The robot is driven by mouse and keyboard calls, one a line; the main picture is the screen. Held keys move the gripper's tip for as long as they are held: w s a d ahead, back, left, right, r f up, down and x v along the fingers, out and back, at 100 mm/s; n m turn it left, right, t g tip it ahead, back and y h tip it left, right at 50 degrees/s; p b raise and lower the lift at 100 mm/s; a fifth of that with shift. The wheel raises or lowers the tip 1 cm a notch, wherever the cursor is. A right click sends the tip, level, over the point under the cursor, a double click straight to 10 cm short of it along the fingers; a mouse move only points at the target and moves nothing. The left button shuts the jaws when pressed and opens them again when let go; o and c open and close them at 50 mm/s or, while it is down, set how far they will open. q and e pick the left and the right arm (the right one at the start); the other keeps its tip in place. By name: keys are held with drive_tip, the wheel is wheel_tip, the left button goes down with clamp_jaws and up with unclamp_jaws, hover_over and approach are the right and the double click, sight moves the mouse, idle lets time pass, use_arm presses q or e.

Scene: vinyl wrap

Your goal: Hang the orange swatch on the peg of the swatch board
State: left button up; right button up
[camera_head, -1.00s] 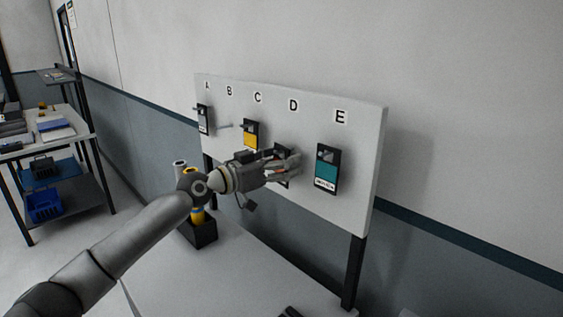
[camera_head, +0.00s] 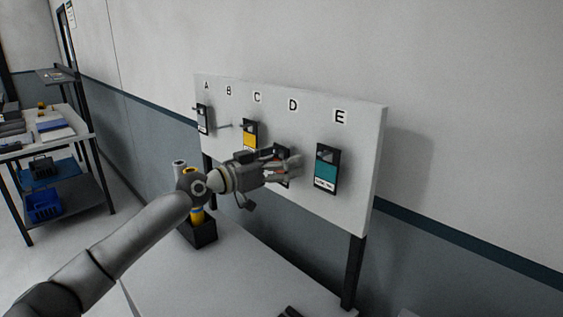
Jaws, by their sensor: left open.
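The white swatch board (camera_head: 350,205) stands against the wall, with letters A to E along its top. My left gripper (camera_head: 294,165) is open in front of the board, below letter D. A dark-framed swatch (camera_head: 281,149) is at D, mostly hidden behind the fingers. A little orange-red shows between the fingers, so this appears to be the orange swatch. I cannot tell whether it sits fully on its peg or whether the fingers touch it. My right gripper is not in view.
A teal swatch (camera_head: 326,170) hangs at E, close right of the gripper. A yellow swatch (camera_head: 250,134) hangs at C and a grey-white one (camera_head: 203,120) at A. The peg at B (camera_head: 224,126) is bare. A black holder with rolls (camera_head: 202,234) stands on the table (camera_head: 235,280).

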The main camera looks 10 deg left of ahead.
use_arm(q)
drive_tip(key=v, duration=1.2)
idle(0.4)
